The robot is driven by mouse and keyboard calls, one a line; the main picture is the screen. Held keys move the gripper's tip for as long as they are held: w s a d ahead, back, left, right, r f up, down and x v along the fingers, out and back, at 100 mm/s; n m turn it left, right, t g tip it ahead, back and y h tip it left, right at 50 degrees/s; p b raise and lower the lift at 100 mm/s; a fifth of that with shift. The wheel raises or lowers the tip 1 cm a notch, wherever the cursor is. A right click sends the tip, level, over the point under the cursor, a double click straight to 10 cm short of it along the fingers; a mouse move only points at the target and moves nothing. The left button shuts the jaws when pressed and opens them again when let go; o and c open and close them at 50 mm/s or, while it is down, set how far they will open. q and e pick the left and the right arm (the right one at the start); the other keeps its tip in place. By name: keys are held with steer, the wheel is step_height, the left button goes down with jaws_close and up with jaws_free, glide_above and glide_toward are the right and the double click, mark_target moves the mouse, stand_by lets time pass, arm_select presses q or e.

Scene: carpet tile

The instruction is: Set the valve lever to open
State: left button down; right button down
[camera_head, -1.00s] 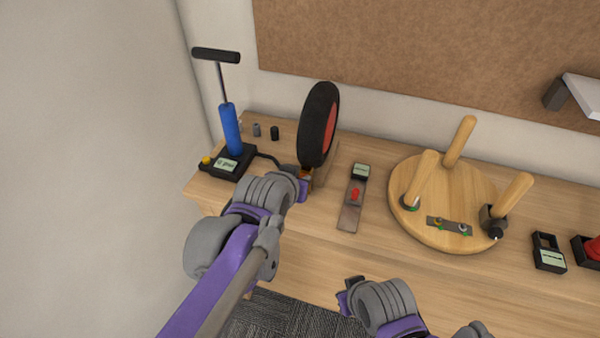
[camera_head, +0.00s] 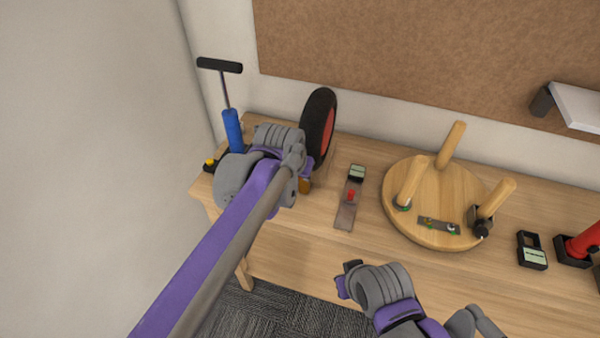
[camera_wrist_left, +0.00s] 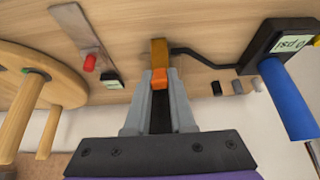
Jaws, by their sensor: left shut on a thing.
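The small orange lever (camera_wrist_left: 160,78) sits at the end of a brass-coloured block (camera_wrist_left: 159,52) in the left wrist view. A black hose (camera_wrist_left: 205,58) runs from the block to the pump base. My left gripper (camera_wrist_left: 160,84) is shut on the orange lever, its grey fingers on either side. In the head view an orange-brown part (camera_head: 305,186) shows beside my left wrist, below the black wheel with a red hub (camera_head: 318,125); my arm hides most of it. My right gripper (camera_head: 345,281) is over the bench's front edge, away from the lever; its jaws are unclear.
The blue pump (camera_head: 232,130) stands left of the wheel. A metal strip with a red knob (camera_head: 350,196) lies to the right. A round wooden stool top with legs up (camera_head: 430,185) is further right. Small dark holders (camera_head: 532,252) stand at far right.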

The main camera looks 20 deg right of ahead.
arm_select(q)
steer(key=c, duration=0.8)
jaws_free()
steer(key=shift+o, duration=0.2)
steer(key=shift+r, duration=0.1)
steer(key=v, duration=1)
steer(key=shift+s+r+p, duration=0.2)
steer(key=shift+r+p, duration=0.05)
steer(key=shift+p, duration=0.2)
steer(key=shift+a, duration=0.15)
